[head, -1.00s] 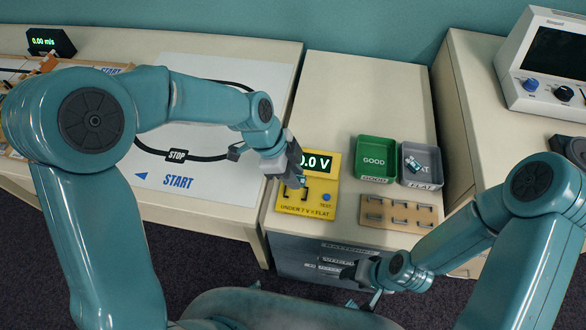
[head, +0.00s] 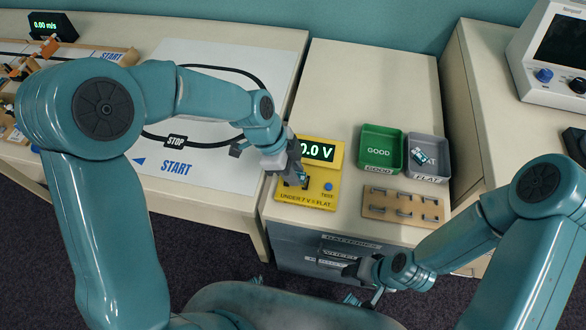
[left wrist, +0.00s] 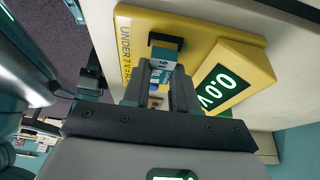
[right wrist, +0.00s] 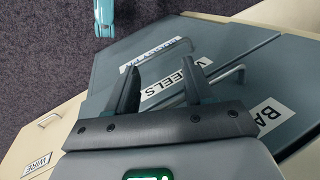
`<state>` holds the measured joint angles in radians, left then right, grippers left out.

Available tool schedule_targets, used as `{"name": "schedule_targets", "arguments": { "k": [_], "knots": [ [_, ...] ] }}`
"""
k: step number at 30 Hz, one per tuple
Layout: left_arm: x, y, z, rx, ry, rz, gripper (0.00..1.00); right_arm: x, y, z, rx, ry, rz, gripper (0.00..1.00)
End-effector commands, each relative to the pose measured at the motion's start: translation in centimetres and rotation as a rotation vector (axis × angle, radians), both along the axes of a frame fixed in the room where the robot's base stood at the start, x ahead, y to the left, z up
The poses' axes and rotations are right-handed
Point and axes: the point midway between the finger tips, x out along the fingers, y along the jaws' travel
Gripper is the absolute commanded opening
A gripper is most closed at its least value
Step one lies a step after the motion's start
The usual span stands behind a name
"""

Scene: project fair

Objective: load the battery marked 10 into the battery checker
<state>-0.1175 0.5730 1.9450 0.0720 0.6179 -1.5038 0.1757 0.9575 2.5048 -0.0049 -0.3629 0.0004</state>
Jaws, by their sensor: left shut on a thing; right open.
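The battery checker (head: 325,190) is a yellow box on the middle counter, its display reading 0.0 V. My left gripper (head: 296,178) is over the checker's left part and covers part of its bay. In the left wrist view the gripper (left wrist: 165,78) is shut on a blue and white battery (left wrist: 163,56). The battery's far end is at the checker's dark bay (left wrist: 165,40); I cannot tell whether it is seated. Its number is not readable. My right gripper (right wrist: 163,78) is open and empty in front of the drawers (right wrist: 215,65).
A green GOOD tray (head: 381,136) looks empty. A grey FLAT tray (head: 441,172) holds one battery (head: 421,157). A wooden rack (head: 376,209) with wire clips lies in front of them. A track board (head: 215,70) is at left, an instrument (head: 530,80) at right.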

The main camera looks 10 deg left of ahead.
Motion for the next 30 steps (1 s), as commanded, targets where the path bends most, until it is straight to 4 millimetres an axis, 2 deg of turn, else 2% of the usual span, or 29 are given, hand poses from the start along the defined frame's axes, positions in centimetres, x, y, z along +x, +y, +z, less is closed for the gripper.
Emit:
{"name": "schedule_targets", "arguments": {
  "k": [30],
  "knots": [
    [0.04,-0.28,0.02,0.000,-0.001,0.000,0.00,0.00,0.00,-0.52,0.000,0.000,0.000,0.53]
  ]
}}
